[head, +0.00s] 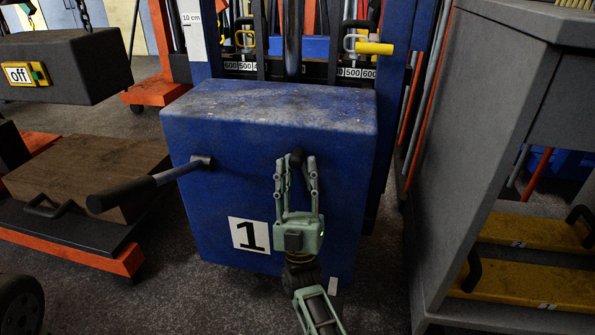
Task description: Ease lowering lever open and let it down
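The blue jack housing (215,120) bears a white label with the number 1 and stands upright in the middle of the head view. A short dark lever end (297,157) shows on its front face. My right gripper (298,166) points up at the housing, with its fingers apart on either side of this lever end. A small gap seems to show on each side, so I cannot tell whether they touch it. A longer lever with a black grip (121,193) sticks out from the housing's upper left, pointing left and down. My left gripper is not in view.
A grey cabinet (478,120) with yellow drawers stands close on the right. Some floor is clear in front of the housing.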

